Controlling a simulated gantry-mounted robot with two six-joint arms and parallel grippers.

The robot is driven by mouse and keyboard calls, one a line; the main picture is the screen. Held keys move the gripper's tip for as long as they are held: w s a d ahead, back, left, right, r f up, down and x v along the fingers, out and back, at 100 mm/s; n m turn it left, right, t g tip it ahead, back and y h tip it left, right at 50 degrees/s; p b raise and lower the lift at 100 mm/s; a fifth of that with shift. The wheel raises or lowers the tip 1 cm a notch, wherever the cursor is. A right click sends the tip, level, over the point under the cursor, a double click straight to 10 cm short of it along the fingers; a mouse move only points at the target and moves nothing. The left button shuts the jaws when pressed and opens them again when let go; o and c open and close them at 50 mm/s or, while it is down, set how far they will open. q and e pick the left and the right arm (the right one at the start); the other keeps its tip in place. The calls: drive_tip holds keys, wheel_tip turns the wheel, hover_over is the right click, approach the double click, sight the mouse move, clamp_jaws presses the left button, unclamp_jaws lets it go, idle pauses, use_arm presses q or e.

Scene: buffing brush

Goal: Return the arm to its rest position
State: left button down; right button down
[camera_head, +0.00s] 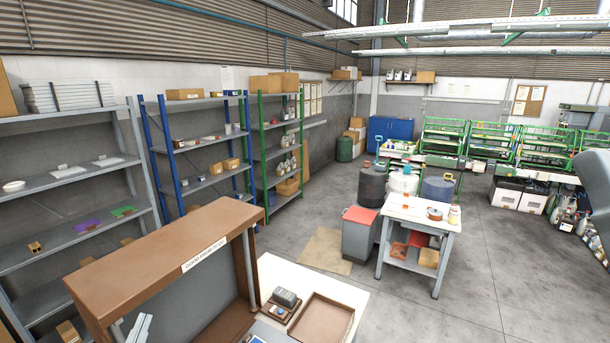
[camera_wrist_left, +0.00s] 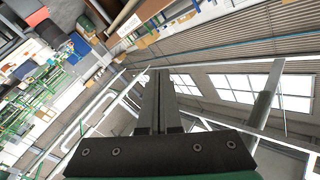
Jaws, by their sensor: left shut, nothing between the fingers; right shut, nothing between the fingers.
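My left gripper (camera_wrist_left: 157,100) shows in the left wrist view. Its two dark fingers lie together and point away from the camera, with nothing between them. The gripper is in open air, and beyond it are the roof beams, windows and ribbed wall of the hall, seen at a steep tilt. My right gripper does not show in either view. No buffing brush can be made out.
A brown open-fronted cabinet (camera_head: 150,262) stands close at the lower left. Beside it on the white bench are a brown tray (camera_head: 322,322) and a small device (camera_head: 287,298). A white table (camera_head: 420,217) stands further back. Shelves (camera_head: 205,178) line the left wall.

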use_arm(q)
drive_tip(key=s+d+r+t+h, duration=0.1)
drive_tip(key=d+r+t, duration=0.15)
drive_tip(key=r, duration=0.55)
drive_tip(key=s+d+r+t+h, duration=0.1)
drive_tip(key=d+r, duration=0.2)
drive_tip(key=r, duration=0.5)
drive_tip(key=s+d+r+n+t+h, duration=0.1)
drive_tip(key=s+d+r+t+h, duration=0.1)
drive_tip(key=s+r, duration=0.5)
drive_tip(key=s+d+r+n+t+h+p, duration=0.1)
drive_tip(key=s+d+r+t+h, duration=0.1)
drive_tip(key=s+r, duration=0.6)
wheel_tip(320, 180, up, 5)
drive_tip(key=shift+d+n+t, duration=0.4)
drive_tip(key=shift+d+t, duration=0.4)
drive_tip(key=shift+t, duration=0.05)
